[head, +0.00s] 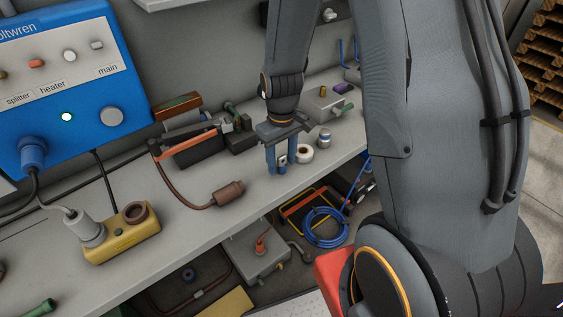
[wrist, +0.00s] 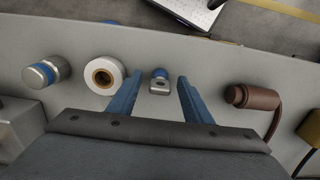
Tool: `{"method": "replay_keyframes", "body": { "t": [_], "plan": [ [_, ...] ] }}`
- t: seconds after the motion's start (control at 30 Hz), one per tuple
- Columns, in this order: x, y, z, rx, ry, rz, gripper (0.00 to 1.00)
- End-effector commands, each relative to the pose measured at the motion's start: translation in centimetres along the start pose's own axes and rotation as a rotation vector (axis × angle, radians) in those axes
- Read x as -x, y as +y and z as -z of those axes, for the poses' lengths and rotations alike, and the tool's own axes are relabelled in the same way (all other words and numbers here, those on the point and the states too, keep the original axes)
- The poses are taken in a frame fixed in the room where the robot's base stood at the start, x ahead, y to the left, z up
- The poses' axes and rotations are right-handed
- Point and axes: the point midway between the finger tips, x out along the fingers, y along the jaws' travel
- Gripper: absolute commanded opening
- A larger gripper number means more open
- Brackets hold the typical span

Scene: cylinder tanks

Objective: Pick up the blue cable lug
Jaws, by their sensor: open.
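The blue cable lug (wrist: 159,75) lies on the grey bench top, with a blue sleeve and a metal tongue with a hole. In the wrist view it sits between and slightly beyond the two blue fingers of my gripper (wrist: 159,90), its tongue pointing towards the palm. My gripper is open, with a gap to the lug on both sides. In the head view my gripper (head: 276,164) points down close to the bench near its front edge. A small pale part of the lug (head: 283,160) shows between the fingers; the rest is hidden.
A white tape roll (wrist: 92,77) and a blue-banded metal cylinder (wrist: 45,72) stand left of the lug in the wrist view. A brown connector (wrist: 250,95) with a cable lies to the right. A blue panel box (head: 75,110) and yellow socket block (head: 125,240) stand further left in the head view.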

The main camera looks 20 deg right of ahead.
Motion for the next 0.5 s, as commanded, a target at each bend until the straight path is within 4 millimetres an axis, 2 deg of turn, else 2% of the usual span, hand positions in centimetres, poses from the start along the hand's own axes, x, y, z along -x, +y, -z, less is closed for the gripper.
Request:
{"method": "replay_keyframes", "body": {
  "t": [0.07, 0.33, 0.5],
  "plan": [
    [0.01, 0.01, 0.0, 0.0, 0.0, 0.0, 0.45],
    [0.02, 0.01, -0.01, 0.0, 0.0, 0.0, 0.01],
    [0.03, 0.01, 0.0, 0.0, 0.0, 0.0, 0.01]
  ]
}}
